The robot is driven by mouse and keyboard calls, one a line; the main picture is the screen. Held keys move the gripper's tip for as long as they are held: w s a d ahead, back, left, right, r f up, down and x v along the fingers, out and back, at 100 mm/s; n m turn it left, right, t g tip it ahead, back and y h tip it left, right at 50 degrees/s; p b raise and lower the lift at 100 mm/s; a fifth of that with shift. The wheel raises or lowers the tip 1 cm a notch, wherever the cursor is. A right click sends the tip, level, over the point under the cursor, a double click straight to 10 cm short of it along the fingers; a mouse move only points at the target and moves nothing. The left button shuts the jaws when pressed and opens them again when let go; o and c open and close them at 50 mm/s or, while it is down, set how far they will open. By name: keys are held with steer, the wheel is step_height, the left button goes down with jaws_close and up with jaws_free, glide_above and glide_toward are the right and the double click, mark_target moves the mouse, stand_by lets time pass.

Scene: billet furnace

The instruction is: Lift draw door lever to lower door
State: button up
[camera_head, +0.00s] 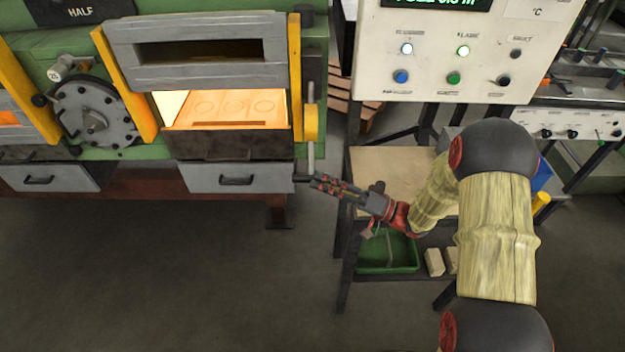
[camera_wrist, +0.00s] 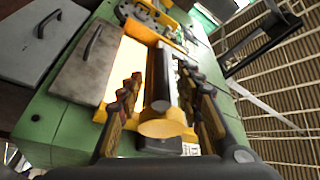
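The grey draw door (camera_head: 200,52) with a slot stands raised over the glowing furnace opening (camera_head: 225,106). The door lever (camera_head: 311,150) is a thin metal arm hanging down from a yellow hub (camera_head: 311,122) at the furnace's right side. Its dark handle sits at the lower end, beside my gripper (camera_head: 316,182). The fingers are apart, with a gap visible on both sides. Contact with the handle cannot be told.
Grey drawers (camera_head: 235,178) with black handles sit under the furnace. To the right, a workbench (camera_head: 385,163) stands below a white control panel (camera_head: 455,45); a green tray (camera_head: 385,255) sits on its lower shelf. The floor (camera_head: 150,280) in front of the furnace is clear.

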steer(key=shift+x, duration=1.55)
steer(key=shift+c, duration=0.7)
steer(key=c, duration=0.8)
jaws_close()
